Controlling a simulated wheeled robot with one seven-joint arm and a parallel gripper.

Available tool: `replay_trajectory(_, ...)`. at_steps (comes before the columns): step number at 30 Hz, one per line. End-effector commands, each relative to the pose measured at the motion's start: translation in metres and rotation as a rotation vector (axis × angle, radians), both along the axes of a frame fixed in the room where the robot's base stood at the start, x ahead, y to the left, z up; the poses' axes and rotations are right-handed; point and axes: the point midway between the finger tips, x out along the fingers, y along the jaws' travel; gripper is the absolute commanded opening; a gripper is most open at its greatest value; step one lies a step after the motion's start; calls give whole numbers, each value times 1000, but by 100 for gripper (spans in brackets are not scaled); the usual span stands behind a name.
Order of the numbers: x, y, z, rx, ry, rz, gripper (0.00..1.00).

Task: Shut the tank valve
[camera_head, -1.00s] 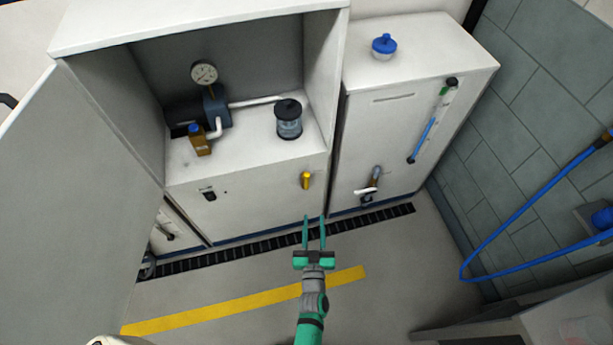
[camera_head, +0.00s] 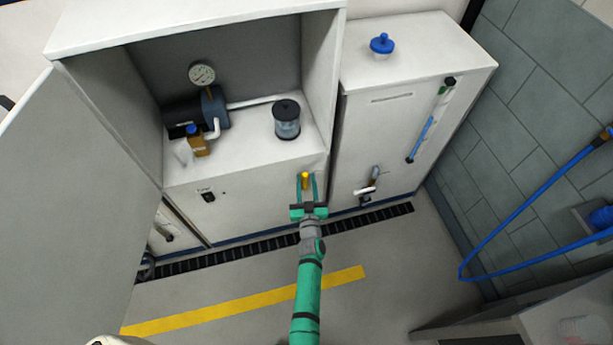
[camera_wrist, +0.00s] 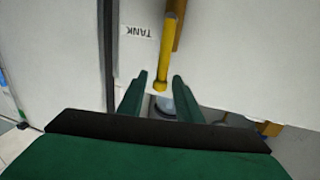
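The tank valve's yellow lever (camera_head: 305,180) is on the front of the white cabinet, below the open compartment. In the head view it points roughly up and down. In the wrist view the yellow lever (camera_wrist: 163,60) stands beside a label reading TANK (camera_wrist: 139,32). My gripper (camera_head: 306,183) is at the lever in the head view, with a green finger on each side of it. In the wrist view my gripper (camera_wrist: 160,85) is open, with the lever's end between or just beyond the fingertips and gaps on both sides. Contact is not visible.
A pump with a gauge (camera_head: 202,74) and a clear canister (camera_head: 287,120) stand in the open compartment. The white tank cabinet (camera_head: 400,110) at right has a white-handled tap (camera_head: 366,190) low on its front. A dark floor grate (camera_head: 265,241) runs below.

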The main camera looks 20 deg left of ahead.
Motion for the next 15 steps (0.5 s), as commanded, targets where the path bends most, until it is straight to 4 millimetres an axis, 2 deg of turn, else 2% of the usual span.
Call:
replay_trajectory(6, 19, 7, 0, 0, 0, -1, 32)
replay_trajectory(15, 23, 6, -1, 0, 1, -6, 32)
